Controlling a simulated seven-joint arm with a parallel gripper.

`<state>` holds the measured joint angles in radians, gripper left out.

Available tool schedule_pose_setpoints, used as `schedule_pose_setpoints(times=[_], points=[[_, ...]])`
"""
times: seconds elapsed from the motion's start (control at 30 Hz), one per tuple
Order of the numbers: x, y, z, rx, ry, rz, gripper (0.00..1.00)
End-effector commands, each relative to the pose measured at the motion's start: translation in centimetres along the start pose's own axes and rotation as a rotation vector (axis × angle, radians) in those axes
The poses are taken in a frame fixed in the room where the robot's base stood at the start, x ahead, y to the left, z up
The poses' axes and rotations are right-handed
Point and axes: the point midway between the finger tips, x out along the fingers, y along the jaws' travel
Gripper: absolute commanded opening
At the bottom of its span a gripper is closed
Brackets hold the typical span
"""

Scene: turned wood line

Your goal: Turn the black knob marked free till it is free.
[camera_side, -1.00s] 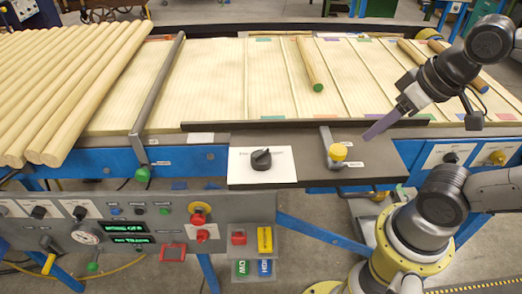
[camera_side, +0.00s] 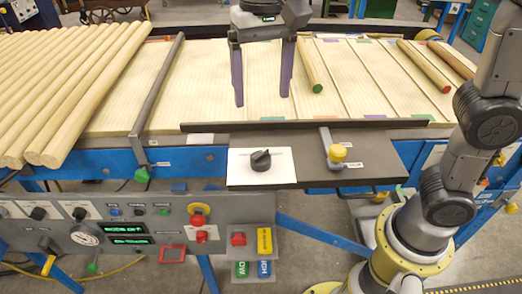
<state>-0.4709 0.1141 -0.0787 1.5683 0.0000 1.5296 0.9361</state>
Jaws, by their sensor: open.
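A black knob (camera_side: 261,160) sits on a white plate (camera_side: 278,174) on the dark grey shelf at the front of the table. Its pointer and any marking are too small to read. My gripper (camera_side: 262,100) hangs above the table behind the knob, with its two purple fingers pointing down and spread apart. It is open and empty, higher than the knob and not touching it.
A dark rail (camera_side: 300,124) runs along the shelf's back edge. A wooden rod (camera_side: 310,66) lies right of my gripper. A control panel (camera_side: 130,232) with buttons is at lower left.

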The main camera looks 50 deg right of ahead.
Motion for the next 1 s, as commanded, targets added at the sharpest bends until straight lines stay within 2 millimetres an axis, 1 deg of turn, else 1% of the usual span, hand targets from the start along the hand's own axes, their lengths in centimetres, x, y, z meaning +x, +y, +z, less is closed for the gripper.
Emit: schedule_pose_setpoints(times=[0.03, 0.17, 0.27, 0.7, 0.8, 0.9, 1.0], points=[[0.4, -0.4, 0.2, -0.012, -0.006, 0.008, 0.81], [1.1, -0.4, 0.5, -0.019, -0.007, 0.010, 0.81], [2.4, -0.3, 0.5, -0.018, -0.008, 0.010, 0.81], [10.8, -0.2, 0.5, -0.017, -0.008, 0.011, 0.81], [12.2, -0.2, 0.5, -0.017, -0.008, 0.011, 0.81], [13.3, -0.3, 0.5, -0.017, -0.006, 0.009, 0.81], [13.9, -0.3, 0.5, -0.017, -0.006, 0.008, 0.81]])
